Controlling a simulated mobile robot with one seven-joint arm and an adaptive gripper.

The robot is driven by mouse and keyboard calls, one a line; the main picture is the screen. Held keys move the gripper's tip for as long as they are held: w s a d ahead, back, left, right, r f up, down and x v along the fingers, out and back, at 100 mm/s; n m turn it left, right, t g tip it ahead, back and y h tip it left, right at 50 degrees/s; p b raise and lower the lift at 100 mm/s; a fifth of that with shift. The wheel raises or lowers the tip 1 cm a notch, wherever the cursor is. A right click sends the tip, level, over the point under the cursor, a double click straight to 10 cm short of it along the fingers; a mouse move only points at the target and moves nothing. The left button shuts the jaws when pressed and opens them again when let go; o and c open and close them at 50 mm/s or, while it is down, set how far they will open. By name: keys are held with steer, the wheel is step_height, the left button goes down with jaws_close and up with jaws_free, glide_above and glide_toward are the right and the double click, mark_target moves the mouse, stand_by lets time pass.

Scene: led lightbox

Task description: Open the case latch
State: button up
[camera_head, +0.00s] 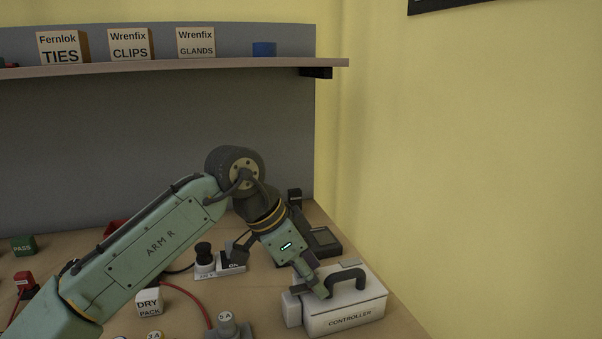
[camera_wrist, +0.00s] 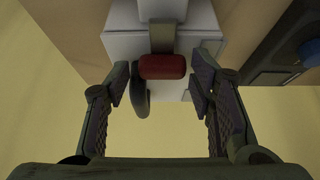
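The white case (camera_head: 345,316), marked CONTROLLER, sits on the bench at the lower right in the head view, with a dark curved handle (camera_head: 348,277) on top. My gripper (camera_head: 318,290) is at the case's top left part and hides what is under it. In the wrist view, a rounded red piece (camera_wrist: 162,67) on a grey strap (camera_wrist: 161,38), seemingly the latch, shows against the white case (camera_wrist: 122,46). My gripper (camera_wrist: 160,84) is open, one finger on each side of the red piece, with narrow gaps.
A dark device (camera_head: 322,241) lies behind the case. A switch block (camera_head: 218,265) and a DRY PACK cube (camera_head: 149,302) are to its left. A yellow wall rises to the right.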

mark_target(299, 288)
steer(key=shift+o, duration=1)
steer(key=shift+w, duration=0.25)
steer(key=shift+s, duration=0.1)
steer(key=shift+a+r+p, duration=0.15)
steer(key=shift+r+p, duration=0.2)
steer(key=shift+p, duration=0.05)
steer(key=p+v, duration=0.2)
steer(key=v, duration=0.1)
steer(key=shift+p, duration=0.3)
steer(key=shift+s+a, duration=0.1)
steer(key=shift+r, duration=0.15)
steer(key=v, duration=0.3)
steer(key=shift+s+a+r+p, duration=0.1)
steer(key=shift+a+r+p, duration=0.1)
steer(key=shift+r+p, duration=0.2)
